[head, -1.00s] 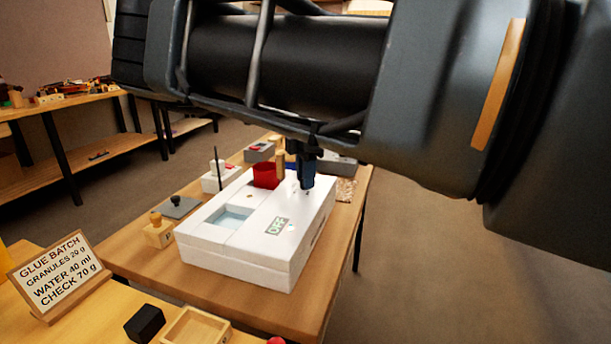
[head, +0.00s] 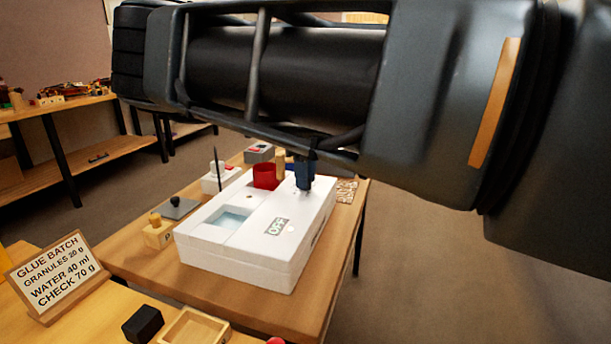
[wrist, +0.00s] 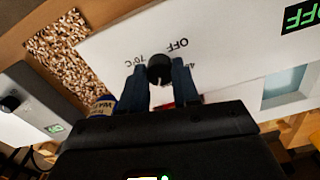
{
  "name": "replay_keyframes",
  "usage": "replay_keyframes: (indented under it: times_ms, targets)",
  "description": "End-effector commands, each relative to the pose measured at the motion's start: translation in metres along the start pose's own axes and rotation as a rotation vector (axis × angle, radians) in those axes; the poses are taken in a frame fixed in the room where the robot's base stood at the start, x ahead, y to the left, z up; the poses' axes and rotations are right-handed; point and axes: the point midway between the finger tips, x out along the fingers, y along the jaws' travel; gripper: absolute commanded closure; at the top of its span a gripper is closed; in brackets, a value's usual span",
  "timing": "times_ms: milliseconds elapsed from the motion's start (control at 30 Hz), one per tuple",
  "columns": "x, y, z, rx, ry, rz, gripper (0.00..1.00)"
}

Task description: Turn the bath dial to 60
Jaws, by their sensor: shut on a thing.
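The white bath unit (head: 255,255) stands on the wooden bench, with a display (head: 278,227) reading OFF and a square water well (head: 231,218). In the wrist view its top face (wrist: 225,40) shows a round black dial (wrist: 159,68) with the marks OFF, 70°C and a partly hidden one starting with 4. A light pointer line on the dial points toward the gripper side. My gripper (wrist: 160,82) is shut on the dial, one blue-grey finger on each side. In the head view my gripper (head: 304,178) reaches down to the unit's far right part; the dial is hidden there.
A red cup (head: 264,176) stands close behind the unit. A tray of granules (wrist: 62,48) and a grey device (wrist: 30,100) lie beside it. A wooden block with a knob (head: 158,233) is at left. A recipe sign (head: 58,272) stands at front left.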

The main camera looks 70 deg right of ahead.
Motion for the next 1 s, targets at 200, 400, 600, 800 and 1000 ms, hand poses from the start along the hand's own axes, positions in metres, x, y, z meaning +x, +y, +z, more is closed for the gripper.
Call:
replay_keyframes:
  times_ms: [200,400,600,800,1000]
  targets:
    - [-0.0008,0.0005,-0.0005,0.199,0.002,0.002,1.00]
    - [-0.0009,0.0007,-0.0005,0.362,0.002,0.002,1.00]
    - [-0.0010,0.0007,-0.0005,0.482,0.002,0.002,1.00]
    - [-0.0010,0.0007,-0.0005,0.555,0.002,0.002,1.00]
    - [-0.0010,0.0007,-0.0005,0.584,0.002,0.002,1.00]
